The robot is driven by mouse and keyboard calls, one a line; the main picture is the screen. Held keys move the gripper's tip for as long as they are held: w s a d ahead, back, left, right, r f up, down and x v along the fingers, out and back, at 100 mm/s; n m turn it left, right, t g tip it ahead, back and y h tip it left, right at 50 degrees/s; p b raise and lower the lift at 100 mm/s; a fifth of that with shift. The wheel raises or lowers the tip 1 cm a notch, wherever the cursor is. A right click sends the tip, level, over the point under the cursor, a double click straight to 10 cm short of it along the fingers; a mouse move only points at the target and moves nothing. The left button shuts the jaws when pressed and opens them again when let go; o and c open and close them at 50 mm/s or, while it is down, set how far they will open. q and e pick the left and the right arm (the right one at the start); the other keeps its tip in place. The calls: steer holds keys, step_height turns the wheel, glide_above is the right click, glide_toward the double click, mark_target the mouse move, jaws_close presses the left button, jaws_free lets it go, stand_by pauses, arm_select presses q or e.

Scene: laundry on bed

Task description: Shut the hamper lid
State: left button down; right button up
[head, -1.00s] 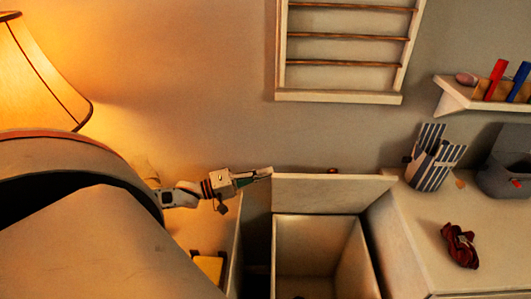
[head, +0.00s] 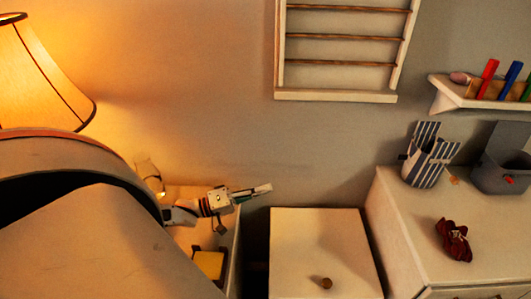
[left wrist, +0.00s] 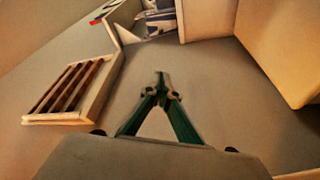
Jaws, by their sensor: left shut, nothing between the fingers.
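The hamper (head: 290,285) stands between the nightstand and the dresser in the head view. Its pale lid (head: 318,240) lies flat over the top, with a round brown knob (head: 326,283) near the front edge. The inside of the hamper is hidden under the lid. My left gripper (head: 268,187) is shut and empty, just behind and above the lid's back left corner, apart from the lid as far as I can tell. Its closed green fingers also show in the left wrist view (left wrist: 161,76). My right gripper is not in view.
A dresser (head: 395,225) on the right holds a striped container (head: 427,165), a grey bin (head: 503,172) and a dark red scrunchie (head: 453,240). A nightstand with a yellow object (head: 209,264) is on the left, near a lit lamp (head: 40,75). A wall rack (head: 337,96) hangs above.

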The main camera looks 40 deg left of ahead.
arm_select(q)
steer(key=v, duration=0.7)
steer(key=shift+s+a, duration=0.15)
steer(key=shift+s, duration=0.05)
